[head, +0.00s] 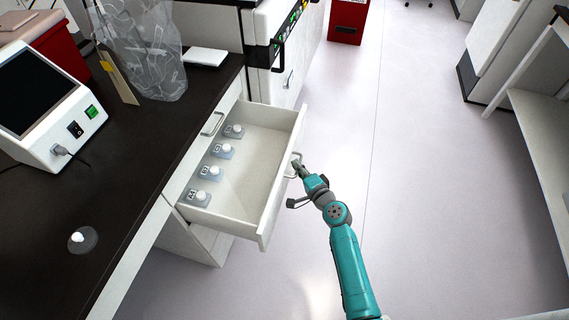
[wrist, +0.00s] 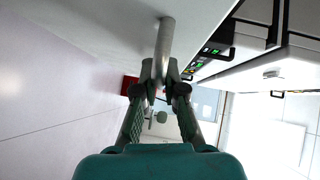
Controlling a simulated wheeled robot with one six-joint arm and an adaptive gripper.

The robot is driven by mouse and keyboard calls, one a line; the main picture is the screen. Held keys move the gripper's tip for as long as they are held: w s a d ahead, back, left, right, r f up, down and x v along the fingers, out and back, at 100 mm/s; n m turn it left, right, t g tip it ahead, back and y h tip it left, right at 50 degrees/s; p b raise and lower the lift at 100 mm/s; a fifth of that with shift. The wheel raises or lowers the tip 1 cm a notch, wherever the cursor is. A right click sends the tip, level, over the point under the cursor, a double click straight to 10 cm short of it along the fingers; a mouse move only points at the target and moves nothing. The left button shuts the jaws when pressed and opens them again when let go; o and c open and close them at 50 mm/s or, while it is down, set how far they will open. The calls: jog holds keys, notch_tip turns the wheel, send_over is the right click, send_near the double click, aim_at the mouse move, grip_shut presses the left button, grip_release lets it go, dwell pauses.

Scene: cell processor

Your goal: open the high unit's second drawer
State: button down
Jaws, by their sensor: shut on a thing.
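A white drawer (head: 284,190) stands far out from the unit under the dark worktop. In the wrist view the grey handle (wrist: 166,42) passes between the fingertips (wrist: 160,82). The fingers partly hide the handle.
The worktop (head: 120,185) holds a white device with a screen (head: 40,95), a clear bag (head: 145,45) and a small bottle (head: 78,238). A white machine (head: 290,60) stands beyond the drawer. The pale floor (head: 430,190) to the right is clear up to a white shelf (head: 545,130).

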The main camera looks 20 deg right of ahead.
jog(key=s+d, duration=0.4)
jog(key=d, duration=0.2)
jog(key=shift+s+d, duration=0.25)
jog(key=shift+s, duration=0.1)
jog(key=c, duration=1.2)
grip_release()
jog(key=shift+c, duration=0.2)
jog(key=s+d+r, duration=0.1)
jog(key=s, duration=1)
jog(key=shift+s+d+r, duration=0.35)
jog(key=shift+s, duration=0.05)
